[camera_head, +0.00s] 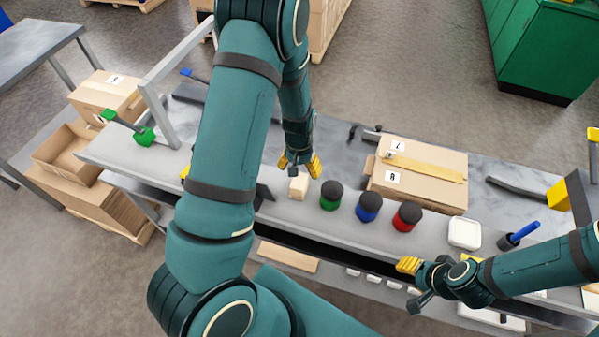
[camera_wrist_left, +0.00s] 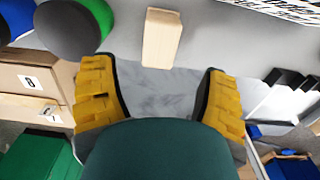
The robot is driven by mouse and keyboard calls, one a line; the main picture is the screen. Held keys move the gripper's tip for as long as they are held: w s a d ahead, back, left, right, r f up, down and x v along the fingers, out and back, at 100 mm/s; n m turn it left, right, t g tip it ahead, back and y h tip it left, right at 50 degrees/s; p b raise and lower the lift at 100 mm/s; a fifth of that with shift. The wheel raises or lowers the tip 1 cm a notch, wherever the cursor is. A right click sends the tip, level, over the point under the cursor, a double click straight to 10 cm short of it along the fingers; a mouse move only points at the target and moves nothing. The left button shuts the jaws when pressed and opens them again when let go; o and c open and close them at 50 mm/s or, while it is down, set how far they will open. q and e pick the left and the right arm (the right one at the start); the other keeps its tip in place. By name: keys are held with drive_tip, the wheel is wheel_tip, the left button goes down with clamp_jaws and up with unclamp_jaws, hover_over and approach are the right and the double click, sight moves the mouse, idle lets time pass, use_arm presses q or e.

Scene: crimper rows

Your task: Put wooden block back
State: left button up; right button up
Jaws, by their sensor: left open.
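The wooden block (camera_head: 299,186) is pale and stands on the grey bench near its front edge, left of the green jar. It also shows in the left wrist view (camera_wrist_left: 162,38), at the top, ahead of the fingers and apart from them. My left gripper (camera_head: 300,163) is open and empty, just behind and above the block in the head view. In the left wrist view its yellow fingers (camera_wrist_left: 160,98) are spread wide, with bare bench between them. My right gripper (camera_head: 410,280) is low in front of the bench; its finger opening is not clear.
Right of the block stand green (camera_head: 331,196), blue (camera_head: 369,207) and red (camera_head: 407,217) jars with dark lids. A cardboard box (camera_head: 418,175) lies behind them. A white dish (camera_head: 464,233) sits farther right. My left arm hides part of the bench's left side.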

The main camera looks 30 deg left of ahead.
use_arm(q)
drive_tip(key=shift+r+p, duration=0.4)
drive_tip(key=shift+r, duration=0.55)
drive_tip(key=shift+s+d, duration=0.15)
drive_tip(key=shift+d, duration=0.05)
drive_tip(key=s+d+f+t+h, duration=0.1)
drive_tip(key=s+d+h, duration=0.1)
drive_tip(key=s+d, duration=0.3)
drive_tip(key=s+d+f+t+h, duration=0.1)
drive_tip(key=s+d, duration=0.4)
drive_tip(key=d, duration=0.8)
drive_tip(key=shift+s+d+f+m+h, duration=0.2)
drive_tip(key=shift+f+m+h, duration=0.15)
drive_tip(key=shift+f, duration=0.45)
use_arm(e)
drive_tip(key=shift+v, duration=0.9)
drive_tip(key=shift+s+a, duration=0.1)
drive_tip(key=shift+s, duration=0.05)
